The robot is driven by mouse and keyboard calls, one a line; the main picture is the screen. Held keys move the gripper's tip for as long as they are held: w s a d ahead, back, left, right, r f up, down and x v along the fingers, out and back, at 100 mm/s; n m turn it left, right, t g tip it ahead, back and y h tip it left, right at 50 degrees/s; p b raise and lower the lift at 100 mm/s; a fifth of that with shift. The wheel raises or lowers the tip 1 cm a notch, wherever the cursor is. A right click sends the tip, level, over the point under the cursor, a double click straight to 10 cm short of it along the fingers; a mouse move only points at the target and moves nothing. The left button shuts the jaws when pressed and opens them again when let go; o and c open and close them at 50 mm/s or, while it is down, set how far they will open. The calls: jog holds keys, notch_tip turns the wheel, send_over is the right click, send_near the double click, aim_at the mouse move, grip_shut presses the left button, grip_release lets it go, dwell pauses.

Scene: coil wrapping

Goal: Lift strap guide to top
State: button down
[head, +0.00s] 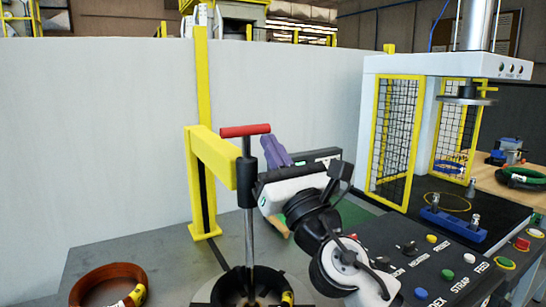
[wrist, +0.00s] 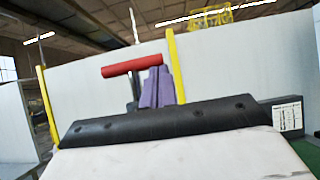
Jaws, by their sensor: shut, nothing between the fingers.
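The strap guide appears to be the red T-handle (head: 245,130) on a black sleeve (head: 246,180) and an upright metal rod (head: 249,238). The sleeve is beside the end of a yellow arm, and the rod runs down into a dark round coil holder (head: 232,288). My gripper (head: 271,143) has purple fingers, shut and empty, pointing up just right of the handle. In the wrist view the fingers (wrist: 157,86) cover part of the right end of the red handle (wrist: 130,66). I cannot tell whether they touch it.
A yellow post with a side arm (head: 209,155) stands behind the rod. A brown coil (head: 108,285) lies at front left. A control panel with buttons (head: 433,262) and a caged press (head: 400,130) stand at right. A pale wall closes the back.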

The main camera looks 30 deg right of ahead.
notch_tip(320, 180, up, 20)
jog(key=p, duration=0.9)
jog(key=shift+r, duration=0.25)
jog(key=shift+s+d, duration=0.1)
